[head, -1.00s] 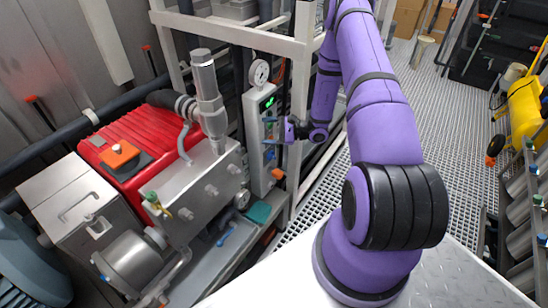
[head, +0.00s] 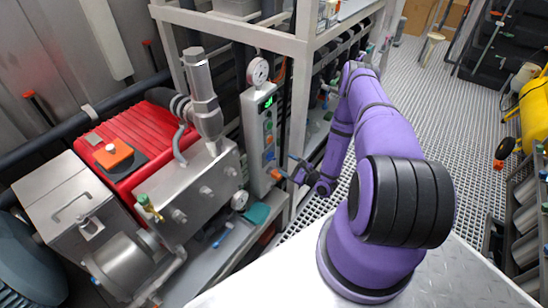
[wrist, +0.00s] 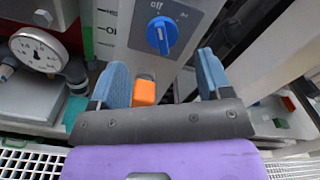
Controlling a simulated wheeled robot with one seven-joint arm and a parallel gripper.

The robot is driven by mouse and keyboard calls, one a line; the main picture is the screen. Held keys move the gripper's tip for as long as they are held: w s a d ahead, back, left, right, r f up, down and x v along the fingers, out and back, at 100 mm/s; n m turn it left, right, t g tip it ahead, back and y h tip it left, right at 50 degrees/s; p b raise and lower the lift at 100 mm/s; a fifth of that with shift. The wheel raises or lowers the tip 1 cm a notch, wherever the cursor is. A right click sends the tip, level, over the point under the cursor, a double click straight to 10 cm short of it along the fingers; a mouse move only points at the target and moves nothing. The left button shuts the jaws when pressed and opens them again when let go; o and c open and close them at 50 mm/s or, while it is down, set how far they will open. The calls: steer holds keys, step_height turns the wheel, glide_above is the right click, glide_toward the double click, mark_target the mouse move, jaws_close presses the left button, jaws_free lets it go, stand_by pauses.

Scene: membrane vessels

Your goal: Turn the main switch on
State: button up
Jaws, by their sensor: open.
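The main switch is a blue rotary knob (wrist: 162,35) on a pale grey panel, seen at the top of the wrist view. Its grip stands roughly upright in the picture, and an "off" mark shows just above it. In the head view the panel (head: 250,125) is a tall narrow box with a green-lit display, and the knob is small there (head: 268,156). My gripper (wrist: 163,68) has its two blue fingers spread wide, with nothing between them. The knob lies beyond the fingertips, apart from them. In the head view my gripper (head: 292,168) is right of the panel's lower part.
An orange part (wrist: 145,92) shows near the left finger, low on the panel. A round gauge (wrist: 38,50) is at the left. A white frame post (head: 298,120) stands right of the panel.

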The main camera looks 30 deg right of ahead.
mark_target(273, 158)
steer(key=x, duration=0.7)
steer(key=shift+w, duration=0.3)
steer(key=c, duration=0.9)
